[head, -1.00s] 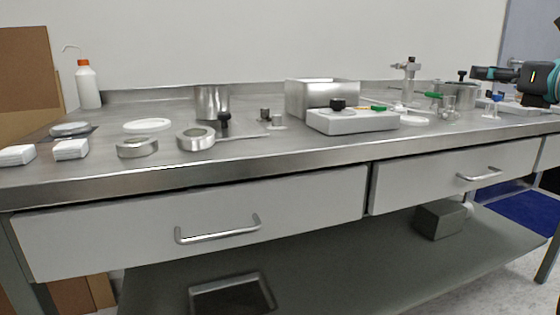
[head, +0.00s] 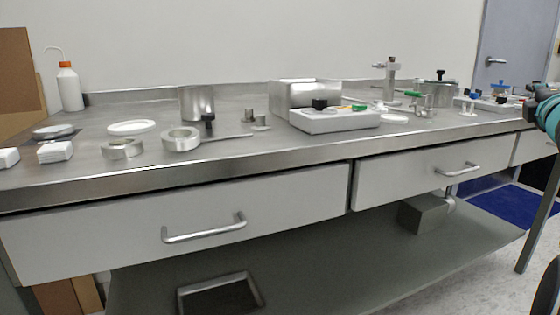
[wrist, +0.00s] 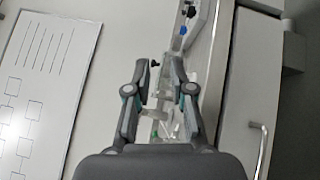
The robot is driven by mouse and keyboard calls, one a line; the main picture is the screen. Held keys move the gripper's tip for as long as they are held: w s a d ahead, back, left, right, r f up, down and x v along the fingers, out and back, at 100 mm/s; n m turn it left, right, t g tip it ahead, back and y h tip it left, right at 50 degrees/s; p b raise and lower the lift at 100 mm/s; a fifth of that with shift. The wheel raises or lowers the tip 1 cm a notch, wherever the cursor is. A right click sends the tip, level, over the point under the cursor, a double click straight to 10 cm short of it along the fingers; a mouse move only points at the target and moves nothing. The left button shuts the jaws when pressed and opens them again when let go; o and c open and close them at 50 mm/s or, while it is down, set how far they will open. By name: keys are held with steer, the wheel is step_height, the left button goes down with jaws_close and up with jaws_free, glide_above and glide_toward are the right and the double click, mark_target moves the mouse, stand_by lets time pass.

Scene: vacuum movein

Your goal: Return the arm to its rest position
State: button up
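My gripper (wrist: 159,78) shows in the wrist view with its two dark grey fingers apart and nothing held between them. Behind the gap lie the steel bench top and some clear and metal items, apart from the fingers. In the head view only a teal and black part of my arm (head: 549,112) shows at the right edge, and the gripper's fingers are not seen there.
A whiteboard (wrist: 45,75) is on the wall. A grey door (head: 506,55) stands at the far right.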

steer(key=s+a+f+m+g+y+p, duration=0.1)
steer(key=s+a+f+m+g, duration=0.2)
steer(key=s+a+f+m, duration=0.25)
steer(key=s+a+f+m+g+p, duration=0.1)
steer(key=s+a+f+m+g, duration=0.1)
steer(key=a+f+m+g, duration=0.35)
steer(key=s+a+f+m+g+y+p, duration=0.1)
steer(key=s+a+f+m+g+p, duration=0.2)
steer(key=f+m, duration=0.5)
steer(key=s+a+f+n+y+p, duration=0.1)
steer(key=s+a, duration=0.3)
steer(key=a, duration=0.4)
steer(key=s+a+f+n+y+p, duration=0.1)
steer(key=s+a+f+y+p, duration=0.1)
steer(key=s+a, duration=0.3)
steer(key=s+a+f+n+y+p, duration=0.1)
steer(key=s+a+f+y, duration=0.3)
steer(key=a, duration=0.9)
steer(key=shift+s+a+n+p, duration=0.25)
steer(key=shift+n+p, duration=0.05)
steer(key=shift+p, duration=0.15)
steer(key=shift+o, duration=1.4)
steer(key=shift+a, duration=0.4)
steer(key=shift+d, duration=0.2)
